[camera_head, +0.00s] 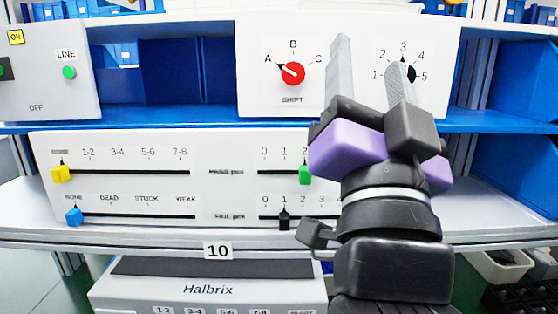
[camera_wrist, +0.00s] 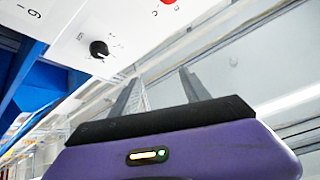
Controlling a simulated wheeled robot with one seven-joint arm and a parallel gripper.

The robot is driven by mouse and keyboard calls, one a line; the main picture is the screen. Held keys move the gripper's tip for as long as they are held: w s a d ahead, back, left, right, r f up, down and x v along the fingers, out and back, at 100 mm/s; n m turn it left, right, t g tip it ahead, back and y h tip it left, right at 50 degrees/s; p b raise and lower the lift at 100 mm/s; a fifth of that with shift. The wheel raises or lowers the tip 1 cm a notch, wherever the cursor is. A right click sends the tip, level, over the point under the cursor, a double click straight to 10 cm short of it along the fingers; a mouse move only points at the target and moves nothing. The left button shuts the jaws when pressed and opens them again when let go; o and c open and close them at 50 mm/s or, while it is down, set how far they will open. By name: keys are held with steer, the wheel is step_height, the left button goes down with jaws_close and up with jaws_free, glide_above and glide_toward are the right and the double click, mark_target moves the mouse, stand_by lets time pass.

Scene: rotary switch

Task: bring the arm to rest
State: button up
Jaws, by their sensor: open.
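My gripper (camera_head: 370,72) stands upright in front of the shelf in the head view, its two grey fingers apart with nothing between them. Its purple body hides part of the panels. In the wrist view my gripper (camera_wrist: 160,88) also shows open and empty. The red rotary knob (camera_head: 292,73) on the upper white panel has its pointer towards A. The black knob also shows in the wrist view (camera_wrist: 99,49), apart from the fingers.
A lower slider panel (camera_head: 130,205) has a yellow slider (camera_head: 61,174), a blue slider (camera_head: 73,216), a green slider (camera_head: 305,175) and a black slider (camera_head: 284,218). A switch box (camera_head: 45,80) with a green lamp stands at left. Blue bins (camera_head: 520,85) are at right.

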steer(key=s+f+n+g+y, duration=0.1)
steer(key=s+f+n+y, duration=0.25)
steer(key=f, duration=0.55)
steer(key=s+f+n+g+y, duration=0.15)
steer(key=f+n+y, duration=0.3)
steer(key=f, duration=0.45)
steer(key=s+f+n+g+y, duration=0.1)
steer(key=s+f+n+y, duration=0.3)
steer(key=f, duration=0.5)
steer(key=s+d+f+m+g+h, duration=0.2)
steer(key=s+d+f+g+h, duration=0.1)
steer(key=s+f, duration=0.8)
steer(key=s+d+f+m+g+h, duration=0.3)
steer(key=s+d+f, duration=0.4)
steer(key=s+f, duration=0.5)
steer(key=shift+s+d+g+h, duration=0.25)
steer(key=shift+g+h, duration=0.3)
steer(key=shift+h, duration=0.45)
steer(key=shift+w, duration=0.1)
